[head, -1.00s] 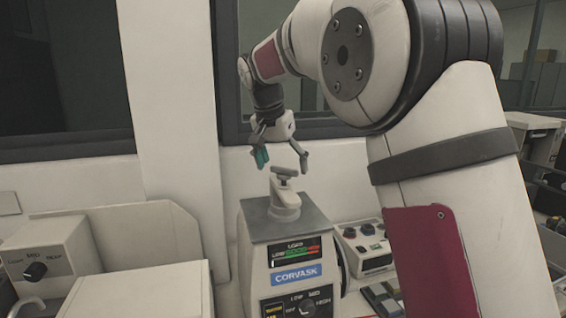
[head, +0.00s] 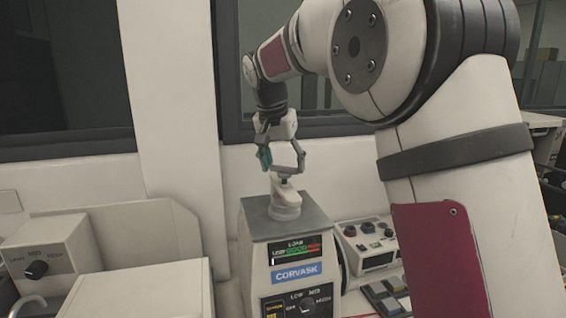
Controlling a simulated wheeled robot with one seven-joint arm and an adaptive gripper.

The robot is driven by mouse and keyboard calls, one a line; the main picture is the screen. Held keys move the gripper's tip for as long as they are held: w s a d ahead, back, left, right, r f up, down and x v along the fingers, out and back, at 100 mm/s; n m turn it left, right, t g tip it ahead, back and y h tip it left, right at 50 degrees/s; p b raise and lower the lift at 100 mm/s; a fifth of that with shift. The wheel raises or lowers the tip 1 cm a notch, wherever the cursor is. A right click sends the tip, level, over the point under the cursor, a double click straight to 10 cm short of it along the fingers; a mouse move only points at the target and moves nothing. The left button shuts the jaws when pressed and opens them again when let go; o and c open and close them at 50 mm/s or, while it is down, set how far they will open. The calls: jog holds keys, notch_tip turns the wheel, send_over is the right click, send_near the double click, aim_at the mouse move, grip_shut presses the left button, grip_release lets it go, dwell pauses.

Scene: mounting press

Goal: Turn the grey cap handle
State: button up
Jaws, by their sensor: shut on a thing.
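The grey cap handle (head: 286,175) is a short bar on top of the pale round cap (head: 285,200) of the mounting press (head: 296,265). The press is a box with a grey top plate, a load gauge and a blue CORVASK label. The cap sits on the top plate.
A control box with dark buttons (head: 368,232) stands right of the press. A white box with a dial (head: 40,262) and a pale flat-topped unit (head: 140,290) stand at the left. A wall and dark window frame lie behind. My own arm covers the right side.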

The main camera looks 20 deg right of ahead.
jog(key=n+t+y, duration=0.1)
jog(key=n, duration=0.2)
jog(key=shift+d+n, duration=0.15)
jog(key=shift+n, duration=0.15)
jog(key=shift+n+y, duration=0.7)
jog(key=shift+n, duration=0.8)
jog(key=o, duration=1.2)
jog(key=shift+c, duration=0.2)
jog(key=shift+s, duration=0.1)
